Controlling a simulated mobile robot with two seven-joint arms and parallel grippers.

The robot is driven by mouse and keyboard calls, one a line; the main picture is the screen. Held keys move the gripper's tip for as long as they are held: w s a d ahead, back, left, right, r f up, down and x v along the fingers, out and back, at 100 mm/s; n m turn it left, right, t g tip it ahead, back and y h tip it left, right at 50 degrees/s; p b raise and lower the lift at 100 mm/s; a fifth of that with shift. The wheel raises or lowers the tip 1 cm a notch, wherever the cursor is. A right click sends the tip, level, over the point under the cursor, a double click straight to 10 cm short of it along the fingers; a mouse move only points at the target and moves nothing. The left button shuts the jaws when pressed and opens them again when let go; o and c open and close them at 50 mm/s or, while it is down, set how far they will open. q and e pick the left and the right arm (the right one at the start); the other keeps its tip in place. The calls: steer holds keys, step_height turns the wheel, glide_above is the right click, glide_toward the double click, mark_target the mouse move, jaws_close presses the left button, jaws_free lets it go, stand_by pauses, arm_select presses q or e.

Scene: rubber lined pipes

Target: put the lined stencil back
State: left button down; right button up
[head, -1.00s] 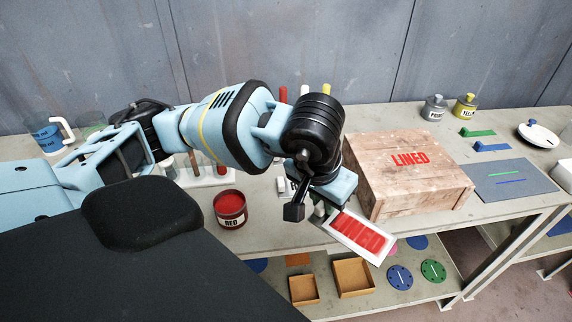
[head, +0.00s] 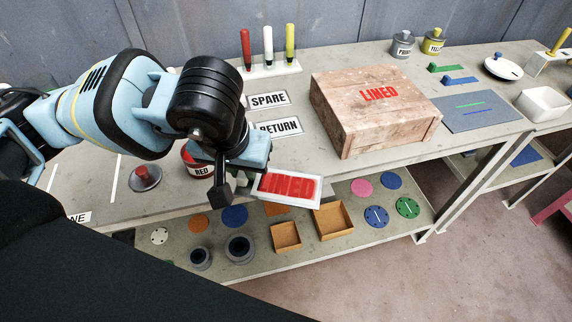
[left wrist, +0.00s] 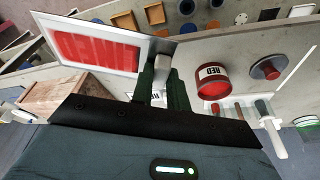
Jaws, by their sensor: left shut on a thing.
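The lined stencil (head: 289,189) is a white-framed plate with red-painted LINED lettering. My left gripper (head: 250,180) is shut on its edge and holds it out past the front edge of the bench, above the lower shelf. In the left wrist view the stencil (left wrist: 95,48) shows its red face, tilted, beside the green fingers of the gripper (left wrist: 160,85). A RETURN label (head: 279,128) and a SPARE label (head: 268,98) lie on the bench behind the stencil, with bare bench around them. My right gripper is not in view.
A wooden crate (head: 345,130) stamped LINED in red stands right of the labels. A red paint tin (head: 197,160) is close behind my left gripper. A holder (head: 272,70) with coloured sticks stands at the back. Small boxes and discs lie on the lower shelf (head: 350,240).

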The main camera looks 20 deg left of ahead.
arm_select(q)
steer(key=shift+s+d+f+n+y+b, duration=0.7)
steer(key=shift+s+d+f+n+b, duration=0.65)
steer(key=shift+s+f+n+b, duration=1.25)
steer(key=shift+g, duration=0.3)
steer(key=w+a, duration=0.1)
steer(key=w, duration=0.3)
steer(key=w+a+f, duration=0.1)
steer(key=w, duration=0.4)
steer(key=w+a, duration=0.2)
steer(key=w, duration=0.2)
steer(key=shift+w+f, duration=0.15)
steer(key=shift+w, duration=0.1)
steer(key=shift+w+a+f, duration=0.1)
steer(key=shift+w+a, duration=0.15)
steer(key=shift+w, duration=0.55)
steer(key=shift+w+f+p, duration=0.2)
steer(key=shift+f+p, duration=0.1)
steer(key=shift+f, duration=0.05)
steer(key=x, duration=0.2)
steer(key=shift+s+f, duration=0.2)
steer(key=shift+f, duration=0.3)
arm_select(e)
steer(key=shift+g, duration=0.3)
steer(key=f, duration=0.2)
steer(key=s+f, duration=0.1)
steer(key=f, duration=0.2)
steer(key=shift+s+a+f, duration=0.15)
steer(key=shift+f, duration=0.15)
